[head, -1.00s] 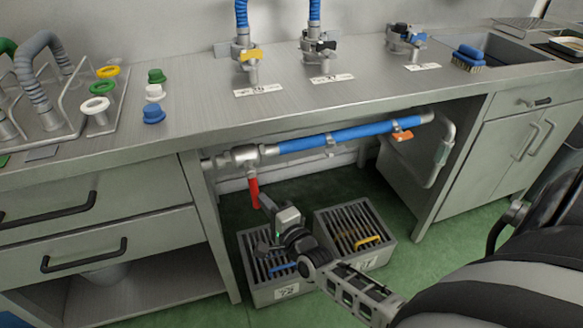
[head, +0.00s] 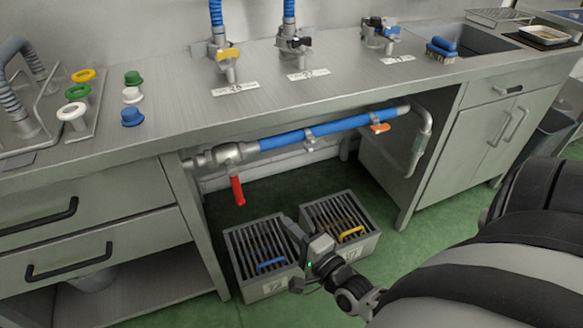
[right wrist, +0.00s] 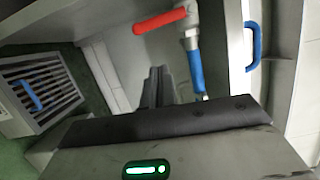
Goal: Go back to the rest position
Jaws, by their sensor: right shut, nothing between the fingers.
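My right gripper (head: 291,228) is in front of the two slatted crates under the bench, overlapping the gap between them. It is shut and empty; its dark fingers also show close together in the right wrist view (right wrist: 158,87). It is apart from the red valve handle (head: 237,190), which hangs down from the pipe under the bench. The handle also shows in the right wrist view (right wrist: 160,20), beyond the fingers. My left gripper is not in view.
The left crate (head: 266,291) and right crate (head: 366,250) stand on the green floor. Above runs a blue pipe (head: 335,129). Drawers with black handles are left, a cabinet (head: 500,130) right. Open floor lies right of the crates.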

